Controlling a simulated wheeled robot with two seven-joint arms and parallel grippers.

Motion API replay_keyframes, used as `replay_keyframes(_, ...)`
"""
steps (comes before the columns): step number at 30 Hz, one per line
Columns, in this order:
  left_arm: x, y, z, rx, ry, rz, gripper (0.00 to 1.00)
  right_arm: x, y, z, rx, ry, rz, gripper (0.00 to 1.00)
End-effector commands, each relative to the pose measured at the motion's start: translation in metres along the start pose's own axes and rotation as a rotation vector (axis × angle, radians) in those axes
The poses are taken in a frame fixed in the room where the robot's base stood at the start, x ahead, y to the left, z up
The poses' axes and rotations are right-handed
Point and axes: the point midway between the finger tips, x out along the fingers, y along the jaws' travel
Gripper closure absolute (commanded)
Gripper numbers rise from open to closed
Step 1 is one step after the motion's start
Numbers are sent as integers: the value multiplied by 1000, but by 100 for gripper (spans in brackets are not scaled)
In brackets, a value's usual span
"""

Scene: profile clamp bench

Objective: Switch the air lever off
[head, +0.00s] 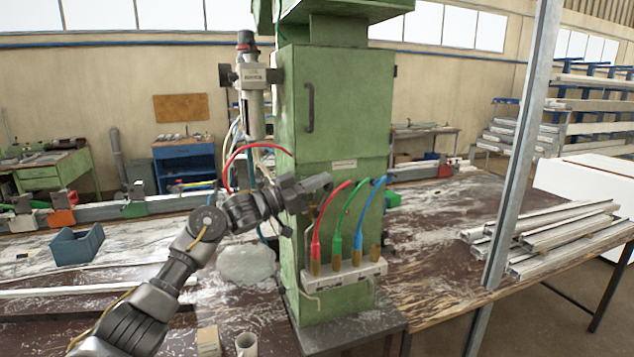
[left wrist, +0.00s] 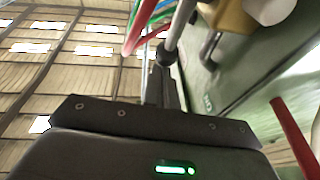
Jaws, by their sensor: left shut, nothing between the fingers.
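My left gripper (head: 322,182) is in front of the green cabinet (head: 342,100), above the hose block. Its fingers are shut and empty. In the left wrist view the closed fingers (left wrist: 168,88) point at a metal rod with a dark ball knob (left wrist: 166,56), which looks like the air lever. The fingertips are at or very near the knob; I cannot tell whether they touch. In the head view the lever is not clear; my gripper seems to cover it. My right gripper is not in view.
Red, green and blue hoses (head: 358,215) rise from the block (head: 342,272) just below my left gripper. A pressure regulator (head: 252,95) hangs at the cabinet's left side. A steel post (head: 522,150) and stacked profiles (head: 548,238) stand to the right. A mug (head: 246,345) is at the front.

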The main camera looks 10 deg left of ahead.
Motion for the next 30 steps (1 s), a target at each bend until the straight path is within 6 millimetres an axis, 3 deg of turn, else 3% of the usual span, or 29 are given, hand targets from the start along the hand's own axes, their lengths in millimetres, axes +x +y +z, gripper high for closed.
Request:
replay_keyframes(14, 0, 0, -4, 0, 1, 0, 100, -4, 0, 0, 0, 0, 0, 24)
replay_keyframes(22, -9, -1, -42, -1, 2, 11, 100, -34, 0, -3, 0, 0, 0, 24)
replay_keyframes(23, -21, -2, -30, 0, 1, 9, 100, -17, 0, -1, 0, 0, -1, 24)
replay_keyframes(24, -30, -2, -30, 1, 2, 9, 100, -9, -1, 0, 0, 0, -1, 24)
replay_keyframes(30, -65, -1, -39, -1, 2, 15, 100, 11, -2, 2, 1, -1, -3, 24)
